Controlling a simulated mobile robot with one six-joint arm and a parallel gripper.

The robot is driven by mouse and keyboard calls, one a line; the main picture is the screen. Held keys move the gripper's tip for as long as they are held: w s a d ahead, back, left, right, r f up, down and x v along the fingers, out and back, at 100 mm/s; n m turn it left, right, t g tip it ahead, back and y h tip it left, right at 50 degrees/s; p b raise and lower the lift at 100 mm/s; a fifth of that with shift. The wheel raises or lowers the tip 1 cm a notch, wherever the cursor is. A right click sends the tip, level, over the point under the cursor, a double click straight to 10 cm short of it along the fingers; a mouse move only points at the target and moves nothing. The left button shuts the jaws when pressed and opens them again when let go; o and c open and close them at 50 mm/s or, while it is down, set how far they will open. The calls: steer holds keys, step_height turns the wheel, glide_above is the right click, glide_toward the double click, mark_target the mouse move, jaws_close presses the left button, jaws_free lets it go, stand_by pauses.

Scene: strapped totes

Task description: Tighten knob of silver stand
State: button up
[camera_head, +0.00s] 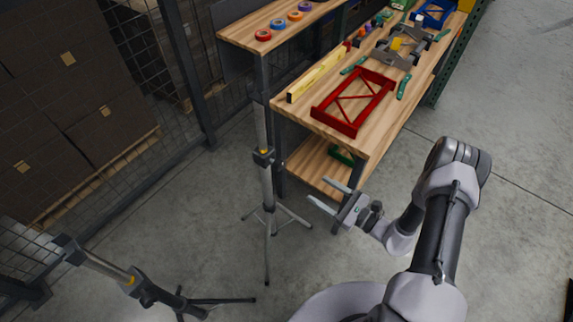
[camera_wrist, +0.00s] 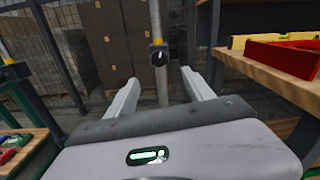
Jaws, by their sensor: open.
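The silver stand (camera_head: 266,190) is an upright tripod left of the workbench in the head view, with splayed legs on the floor. Its dark collar (camera_head: 263,156) sits partway up the pole. In the wrist view, the silver stand's pole (camera_wrist: 161,90) rises between my finger tips, beyond them. A black round knob (camera_wrist: 159,59) with a pale mark faces the camera there, below a yellow patch. My gripper (camera_head: 323,195) is open and empty, to the right of the silver stand and apart from it. Its open fingers also show in the wrist view (camera_wrist: 159,78).
A darker stand (camera_head: 158,292) stands at the lower left. A wooden workbench (camera_head: 387,130) holds a red frame (camera_head: 352,101), a yellow level (camera_head: 319,73) and other items. A mesh fence (camera_head: 140,60) with boxes runs behind the silver stand. The floor between gripper and stand looks clear.

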mark_target(281, 166)
steer(key=b+x, duration=0.3)
steer(key=x, duration=1.3)
steer(key=shift+w+a, duration=0.2)
steer(key=shift+a, duration=0.2)
steer(key=shift+c, duration=0.2)
jaws_close()
